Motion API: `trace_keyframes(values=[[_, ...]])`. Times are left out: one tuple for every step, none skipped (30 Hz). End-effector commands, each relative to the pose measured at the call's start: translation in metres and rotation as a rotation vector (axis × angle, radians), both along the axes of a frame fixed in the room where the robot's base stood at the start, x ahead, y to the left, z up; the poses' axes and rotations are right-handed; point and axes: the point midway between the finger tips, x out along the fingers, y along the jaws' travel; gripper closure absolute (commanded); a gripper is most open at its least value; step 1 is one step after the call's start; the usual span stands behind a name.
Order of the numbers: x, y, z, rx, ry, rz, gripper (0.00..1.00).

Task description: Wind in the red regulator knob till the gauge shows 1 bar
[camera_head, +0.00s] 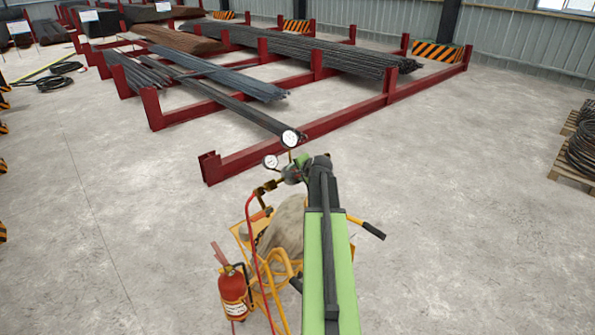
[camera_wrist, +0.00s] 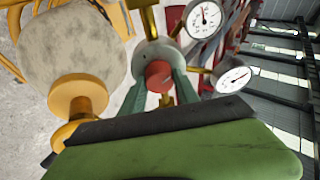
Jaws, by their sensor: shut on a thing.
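The red regulator knob (camera_wrist: 158,76) shows in the wrist view at the front of the round regulator body (camera_wrist: 155,55). My gripper (camera_wrist: 162,88) is shut on the knob, with a green finger on each side of it. Two white dial gauges are fixed to the regulator: one gauge (camera_wrist: 204,19) above and one gauge (camera_wrist: 231,76) to the right. In the head view the gauges show as a higher dial (camera_head: 289,138) and a lower left dial (camera_head: 270,161). The dial numbers are too small to read. In the head view my arm hides the knob.
A yellow cylinder cart (camera_head: 243,235) carries a grey cylinder (camera_head: 283,225), a red hose (camera_head: 250,225) and a red fire extinguisher (camera_head: 233,292). A red rack (camera_head: 330,122) of steel bars stands behind.

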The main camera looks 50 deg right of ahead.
Motion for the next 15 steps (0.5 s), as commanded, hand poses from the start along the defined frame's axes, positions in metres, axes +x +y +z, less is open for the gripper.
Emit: trace_keyframes(values=[[0.0022, 0.0004, 0.0039, 0.033, -0.005, -0.025, 1.0], [0.0023, 0.0004, 0.0038, 0.054, -0.006, -0.043, 1.0], [0.0023, 0.0005, 0.0038, 0.084, -0.008, -0.067, 1.0], [0.0022, 0.0003, 0.0038, 0.105, -0.009, -0.086, 1.0], [0.0023, 0.0001, 0.0038, 0.126, -0.011, -0.103, 1.0], [0.0024, 0.0, 0.0038, 0.153, -0.014, -0.127, 1.0], [0.0023, -0.0001, 0.0038, 0.173, -0.015, -0.143, 1.0], [0.0023, -0.0001, 0.0036, 0.193, -0.015, -0.16, 1.0], [0.0022, -0.0002, 0.0036, 0.219, -0.017, -0.181, 1.0], [0.0023, -0.0003, 0.0036, 0.237, -0.02, -0.197, 1.0], [0.0023, -0.0003, 0.0036, 0.255, -0.021, -0.212, 1.0], [0.0022, -0.0005, 0.0034, 0.278, -0.023, -0.231, 1.0], [0.0021, -0.0005, 0.0032, 0.294, -0.023, -0.245, 1.0], [0.0021, -0.0005, 0.0031, 0.309, -0.024, -0.258, 1.0], [0.0022, -0.0006, 0.0031, 0.328, -0.026, -0.274, 1.0]])
